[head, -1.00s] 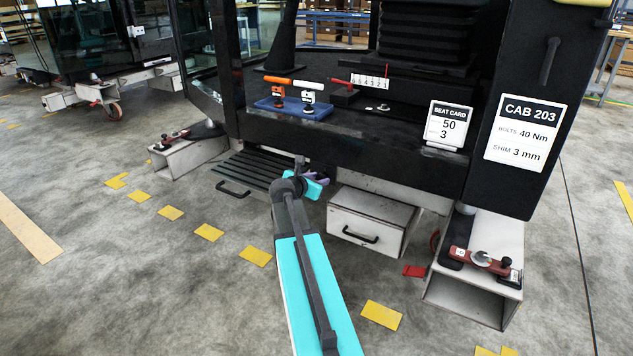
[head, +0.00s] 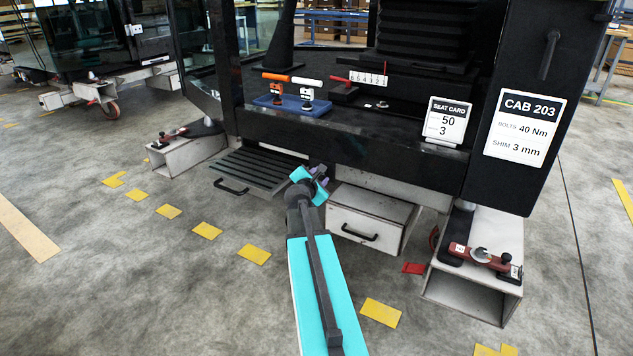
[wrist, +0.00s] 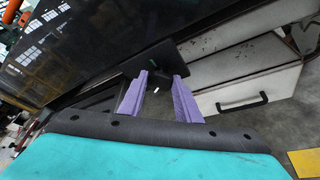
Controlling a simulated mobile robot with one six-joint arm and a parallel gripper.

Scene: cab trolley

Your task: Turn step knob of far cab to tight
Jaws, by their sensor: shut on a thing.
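The cab marked CAB 203 (head: 400,150) stands in front of me, with a dark slatted step (head: 262,170) low on its side. My gripper (head: 322,176) is beside the right end of this step, under the cab's edge. In the wrist view its purple fingers (wrist: 162,82) are closed around a small dark knob (wrist: 157,84) with a white mark, below a black plate (wrist: 152,60). The fingers hide part of the knob, and the head view does not show it clearly. I cannot read its setting.
A white box with a black handle (head: 366,212) is right of my gripper. White hollow supports stand at left (head: 185,157) and right (head: 470,285). Another cab (head: 90,40) is at the back left. The floor in front is open, with yellow marks.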

